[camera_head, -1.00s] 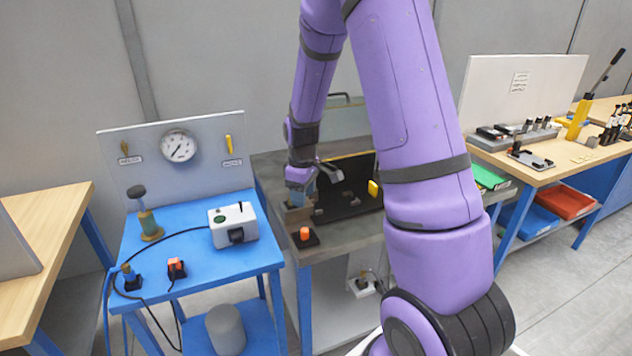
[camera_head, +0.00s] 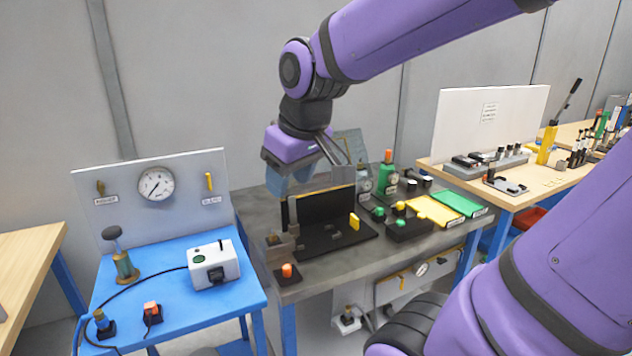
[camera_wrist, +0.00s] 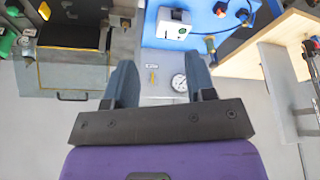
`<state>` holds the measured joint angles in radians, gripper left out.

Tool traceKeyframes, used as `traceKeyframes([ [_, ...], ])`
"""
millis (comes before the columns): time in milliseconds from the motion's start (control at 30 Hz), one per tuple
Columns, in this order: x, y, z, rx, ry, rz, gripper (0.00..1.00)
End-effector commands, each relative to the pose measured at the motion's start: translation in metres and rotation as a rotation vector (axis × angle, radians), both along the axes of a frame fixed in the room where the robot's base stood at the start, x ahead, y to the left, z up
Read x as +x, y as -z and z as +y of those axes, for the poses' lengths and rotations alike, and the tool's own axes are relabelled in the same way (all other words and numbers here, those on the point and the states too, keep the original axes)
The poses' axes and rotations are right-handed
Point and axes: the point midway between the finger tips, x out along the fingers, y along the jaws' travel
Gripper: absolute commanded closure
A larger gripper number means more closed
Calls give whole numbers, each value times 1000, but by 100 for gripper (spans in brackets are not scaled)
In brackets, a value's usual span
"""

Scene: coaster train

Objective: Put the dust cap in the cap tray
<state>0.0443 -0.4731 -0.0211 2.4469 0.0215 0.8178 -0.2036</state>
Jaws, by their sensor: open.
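I cannot tell for sure which part is the dust cap. A small orange cap (camera_head: 287,270) stands on a black base at the front left corner of the grey bench. A yellow tray (camera_head: 433,211) and a green tray (camera_head: 463,203) lie at the bench's right end; I cannot tell which, if either, is the cap tray. My gripper (camera_head: 335,155) hangs above the back of the grey bench, well clear of its top. In the wrist view my gripper (camera_wrist: 161,82) is open, with nothing between its fingers.
A black fixture (camera_head: 335,238) with an upright plate stands mid-bench, below my gripper. A green bottle (camera_head: 388,178) and a black block (camera_head: 408,229) with coloured knobs stand to its right. The blue table (camera_head: 172,305) at left carries a white box (camera_head: 214,265) and cables.

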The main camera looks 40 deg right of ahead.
Motion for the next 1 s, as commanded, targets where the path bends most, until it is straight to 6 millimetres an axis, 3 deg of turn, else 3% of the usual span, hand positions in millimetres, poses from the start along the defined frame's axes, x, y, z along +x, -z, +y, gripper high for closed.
traceKeyframes([
  [200, -53, -18, 13, 29, 71, -75, 50],
  [400, -78, -22, 17, 46, 110, -107, 50],
  [1000, -82, -22, 18, 50, 118, -110, 50],
])
